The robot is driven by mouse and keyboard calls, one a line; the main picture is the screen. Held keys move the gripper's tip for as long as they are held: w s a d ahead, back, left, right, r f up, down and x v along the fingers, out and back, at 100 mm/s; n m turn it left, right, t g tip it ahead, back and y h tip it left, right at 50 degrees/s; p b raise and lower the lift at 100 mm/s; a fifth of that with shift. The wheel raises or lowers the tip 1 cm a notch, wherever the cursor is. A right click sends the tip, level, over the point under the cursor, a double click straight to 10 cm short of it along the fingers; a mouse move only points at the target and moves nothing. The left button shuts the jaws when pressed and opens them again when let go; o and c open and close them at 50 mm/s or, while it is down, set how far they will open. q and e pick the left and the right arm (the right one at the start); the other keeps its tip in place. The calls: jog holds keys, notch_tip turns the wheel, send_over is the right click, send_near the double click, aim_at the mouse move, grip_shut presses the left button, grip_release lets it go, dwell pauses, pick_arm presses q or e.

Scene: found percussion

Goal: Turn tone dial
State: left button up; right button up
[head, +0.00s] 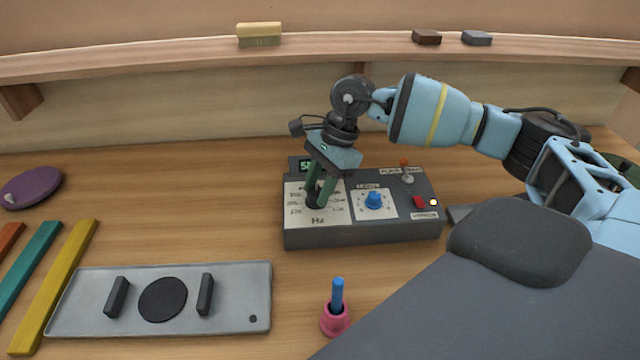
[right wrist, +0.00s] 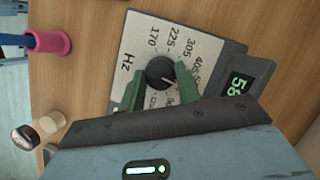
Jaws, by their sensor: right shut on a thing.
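The tone dial is a black round knob (right wrist: 160,71) on a cream panel (right wrist: 142,42) marked Hz, with numbers such as 170, 225 and 305 around it. It sits on the left part of a dark grey control box (head: 360,234) on the bench. My right gripper (head: 317,197) points down onto the dial. Its green fingers are shut on the knob, one on each side, in the right wrist view (right wrist: 159,84). The knob has a thin pale pointer line; the fingers hide part of the scale. A green display (right wrist: 239,86) shows digits starting with 58. My left gripper is out of view.
Right of the dial are a blue knob (head: 374,200), an orange-tipped toggle (head: 406,173) and a red switch (head: 419,202). A pink holder (head: 335,321) with a blue stick stands in front. A grey plate (head: 235,300) lies front left. A shelf (head: 180,57) runs behind.

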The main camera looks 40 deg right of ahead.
jog(key=m+t+p, duration=0.1)
jog(key=m, duration=0.1)
jog(key=shift+s+r+m, duration=0.1)
jog(key=shift+m, duration=0.3)
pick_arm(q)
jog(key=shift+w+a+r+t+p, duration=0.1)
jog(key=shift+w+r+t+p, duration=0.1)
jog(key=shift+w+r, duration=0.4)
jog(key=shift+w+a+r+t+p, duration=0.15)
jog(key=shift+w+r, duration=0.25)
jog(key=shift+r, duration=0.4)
pick_arm(e)
jog(key=shift+m+t, duration=0.3)
jog(key=shift+m, duration=0.4)
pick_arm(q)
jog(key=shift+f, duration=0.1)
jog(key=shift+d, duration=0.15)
pick_arm(e)
jog(key=o, duration=1)
jog(key=shift+c, duration=0.2)
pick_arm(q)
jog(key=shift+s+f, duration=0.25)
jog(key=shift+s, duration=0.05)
pick_arm(e)
jog(key=v, duration=0.7)
jog(key=shift+r, duration=0.3)
